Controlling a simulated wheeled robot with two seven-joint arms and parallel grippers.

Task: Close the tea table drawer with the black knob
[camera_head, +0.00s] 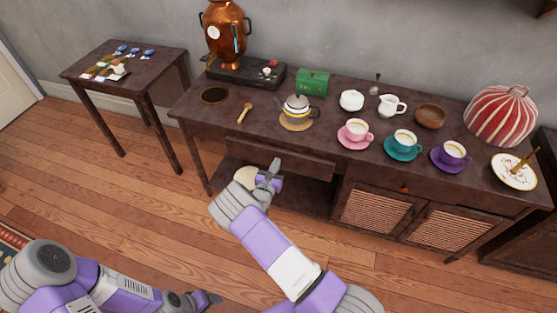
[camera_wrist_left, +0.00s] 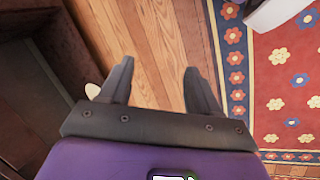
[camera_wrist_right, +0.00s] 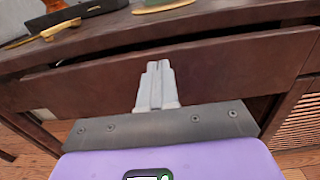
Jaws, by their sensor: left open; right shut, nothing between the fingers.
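The tea table (camera_head: 220,117) is dark wood. Its wide drawer front (camera_head: 308,162) is below the tabletop edge, left of the woven-panel doors. I cannot tell exactly how far it stands out. It fills much of the right wrist view (camera_wrist_right: 225,68). No black knob shows clearly; my right gripper covers the middle of the front. My right gripper (camera_head: 275,166) is shut and empty, its tips at or very near the drawer front (camera_wrist_right: 157,66). My left gripper (camera_head: 212,300) is open and empty, low over the floor, away from the drawer; its spread fingers show in the left wrist view (camera_wrist_left: 160,80).
On top are a teapot (camera_head: 297,108), a wooden spoon (camera_head: 244,113), a green box (camera_head: 312,82), several cups and a copper samovar (camera_head: 226,35). A pale round object (camera_head: 246,176) is below the drawer. A small side table (camera_head: 160,65) stands left. The wooden floor between is clear.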

